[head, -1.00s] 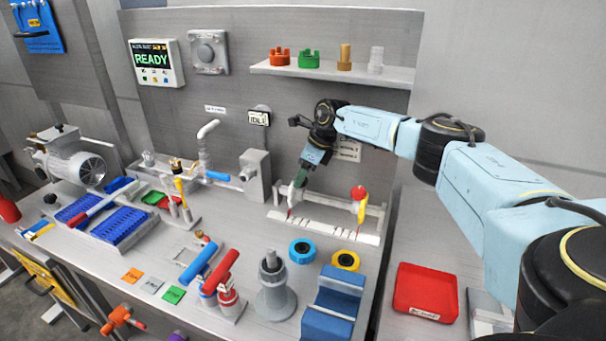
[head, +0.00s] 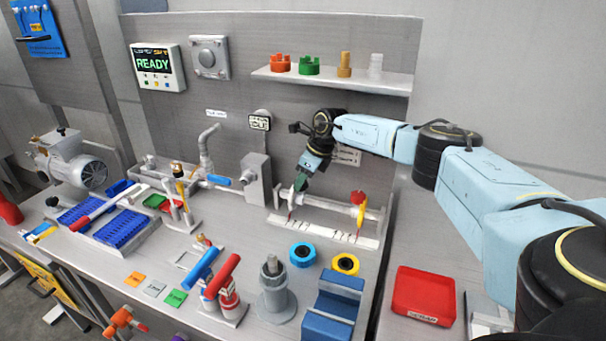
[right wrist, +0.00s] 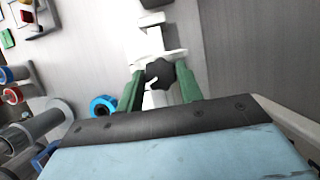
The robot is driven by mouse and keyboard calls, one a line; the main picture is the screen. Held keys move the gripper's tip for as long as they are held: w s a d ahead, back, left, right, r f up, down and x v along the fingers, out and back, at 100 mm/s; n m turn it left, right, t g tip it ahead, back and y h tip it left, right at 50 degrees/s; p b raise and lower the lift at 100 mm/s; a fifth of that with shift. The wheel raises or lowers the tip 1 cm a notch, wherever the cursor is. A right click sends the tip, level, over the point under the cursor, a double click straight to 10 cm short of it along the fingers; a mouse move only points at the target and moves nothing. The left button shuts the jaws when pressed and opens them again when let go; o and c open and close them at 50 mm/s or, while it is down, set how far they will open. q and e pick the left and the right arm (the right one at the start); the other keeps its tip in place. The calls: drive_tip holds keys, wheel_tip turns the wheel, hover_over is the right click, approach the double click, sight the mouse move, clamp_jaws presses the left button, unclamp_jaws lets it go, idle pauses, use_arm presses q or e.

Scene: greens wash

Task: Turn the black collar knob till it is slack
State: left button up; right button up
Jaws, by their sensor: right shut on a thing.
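The black collar knob (right wrist: 160,74) shows in the right wrist view, with a small white mark on its lower left. It sits on a white collar (right wrist: 152,55) at the left part of a rail fixture (head: 330,213) on the bench. My right gripper (right wrist: 160,82) has its green fingers on both sides of the knob and is shut on it. In the head view the right gripper (head: 300,183) reaches down to the rail and hides the knob. My left gripper is not in view.
A red knob (head: 357,197) stands on a yellow and white collar on the same rail, to the right. Blue (head: 302,254) and yellow rings (head: 345,263) lie in front. A grey post (head: 273,285), a blue block (head: 334,305) and a red tray (head: 424,295) stand nearer.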

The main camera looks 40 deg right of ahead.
drive_tip(key=m+p, duration=0.2)
drive_tip(key=p, duration=0.1)
drive_tip(key=shift+a+r+h, duration=0.1)
drive_tip(key=shift+r+h, duration=0.1)
drive_tip(key=shift+h, duration=0.2)
drive_tip(key=shift+f+m+p, duration=0.15)
drive_tip(key=shift+m+p, duration=0.15)
drive_tip(key=o, duration=1)
drive_tip(key=s+d+r, duration=0.1)
drive_tip(key=s, duration=0.3)
drive_tip(key=s+d+r+b, duration=0.1)
drive_tip(key=s+r, duration=0.1)
drive_tip(key=s, duration=0.3)
drive_tip(key=s+d+r, duration=0.1)
drive_tip(key=s, duration=0.3)
drive_tip(key=shift+s+d+r+b, duration=0.15)
drive_tip(key=shift+s+r+b, duration=0.15)
drive_tip(key=shift+b, duration=0.1)
